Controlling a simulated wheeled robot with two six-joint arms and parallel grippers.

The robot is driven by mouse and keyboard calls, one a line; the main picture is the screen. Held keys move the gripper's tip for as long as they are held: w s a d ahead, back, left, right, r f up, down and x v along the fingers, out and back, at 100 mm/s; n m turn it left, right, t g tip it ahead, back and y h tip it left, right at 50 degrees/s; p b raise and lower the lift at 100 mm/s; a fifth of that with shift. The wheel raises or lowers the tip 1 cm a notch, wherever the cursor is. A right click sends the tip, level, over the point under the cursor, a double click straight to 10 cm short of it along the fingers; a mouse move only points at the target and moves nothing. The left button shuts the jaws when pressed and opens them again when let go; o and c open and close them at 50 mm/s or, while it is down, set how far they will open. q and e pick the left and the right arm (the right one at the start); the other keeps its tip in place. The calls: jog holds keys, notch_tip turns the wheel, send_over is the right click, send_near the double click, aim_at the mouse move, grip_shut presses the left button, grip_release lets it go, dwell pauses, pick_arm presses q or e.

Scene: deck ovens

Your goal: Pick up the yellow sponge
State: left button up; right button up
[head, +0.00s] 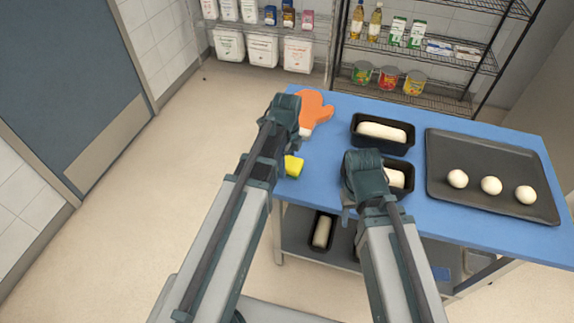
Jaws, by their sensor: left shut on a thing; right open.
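The yellow sponge (293,166) is at the left edge of the blue table, partly hidden by my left arm. My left gripper (285,158) points down and is shut on the sponge. Its fingertips are mostly hidden behind my own arm, and I cannot tell whether the sponge touches the table. My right gripper (352,205) is open, near the front edge of the table beside the nearer loaf tin, and hides part of that tin. Its fingertips are hard to make out.
An orange oven mitt (313,107) lies behind the sponge. Two black loaf tins with dough, the farther (359,141) and the nearer (409,189), stand mid-table. A dark tray (480,150) with three dough balls lies right. Another tin (314,236) is on the shelf below.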

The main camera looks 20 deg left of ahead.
aim_at(287, 161)
pick_arm(q)
jog(key=shift+c, duration=0.8)
jog(key=shift+r, duration=0.1)
notch_tip(287, 161, up, 10)
jog(key=p, duration=1)
jog(key=o, duration=0.7)
jog(key=c, duration=0.5)
jog(key=shift+c, duration=0.2)
